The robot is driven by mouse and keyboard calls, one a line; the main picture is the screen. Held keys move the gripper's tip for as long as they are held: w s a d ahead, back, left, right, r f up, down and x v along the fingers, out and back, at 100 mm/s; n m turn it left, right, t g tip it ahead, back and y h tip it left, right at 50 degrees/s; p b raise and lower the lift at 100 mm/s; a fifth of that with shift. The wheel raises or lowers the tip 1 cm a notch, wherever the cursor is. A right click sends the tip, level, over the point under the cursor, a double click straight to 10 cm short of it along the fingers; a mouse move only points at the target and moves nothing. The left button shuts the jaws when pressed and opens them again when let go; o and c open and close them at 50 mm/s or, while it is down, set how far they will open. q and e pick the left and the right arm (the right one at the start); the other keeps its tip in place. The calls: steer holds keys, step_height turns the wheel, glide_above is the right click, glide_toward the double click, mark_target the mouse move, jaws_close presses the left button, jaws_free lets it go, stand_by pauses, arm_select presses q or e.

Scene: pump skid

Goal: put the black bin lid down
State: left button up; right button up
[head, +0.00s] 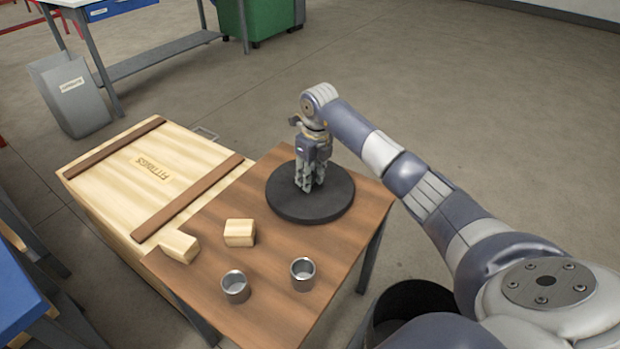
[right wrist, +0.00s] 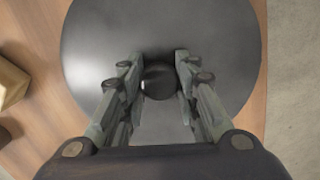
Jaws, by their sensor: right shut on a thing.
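The black bin lid (head: 290,205) is a round dark disc at the far end of the small wooden table (head: 270,310). It lies level at the tabletop; whether it touches the wood or hovers just above it I cannot tell. My right gripper (head: 310,188) points down over the lid's middle. In the right wrist view its fingers (right wrist: 160,85) are shut on the lid's round knob (right wrist: 160,80), and the lid's disc (right wrist: 215,40) fills most of the picture. My left gripper is not in view.
Two wooden blocks (head: 240,232) (head: 179,247) and two metal cups (head: 235,287) (head: 302,273) stand on the table nearer me. A wooden crate marked FITTINGS (head: 130,190) adjoins it on the left. A dark open bin (head: 385,310) is on the floor at right.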

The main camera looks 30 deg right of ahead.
mark_target(314, 178)
steer(key=shift+f, duration=0.3)
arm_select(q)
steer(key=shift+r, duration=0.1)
arm_select(e)
steer(key=o, duration=1.2)
steer(key=shift+f, duration=0.1)
steer(key=shift+c, duration=0.2)
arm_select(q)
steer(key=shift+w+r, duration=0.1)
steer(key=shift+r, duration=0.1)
arm_select(e)
steer(key=shift+r, duration=0.2)
arm_select(q)
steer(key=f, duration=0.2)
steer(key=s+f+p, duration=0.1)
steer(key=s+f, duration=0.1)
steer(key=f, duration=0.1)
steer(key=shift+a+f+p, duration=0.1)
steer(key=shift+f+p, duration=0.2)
steer(key=shift+p, duration=0.05)
arm_select(e)
step_height(314, 178, up, 12)
steer(key=s, duration=0.1)
steer(key=shift+s+d, duration=0.15)
steer(key=shift+s, duration=0.05)
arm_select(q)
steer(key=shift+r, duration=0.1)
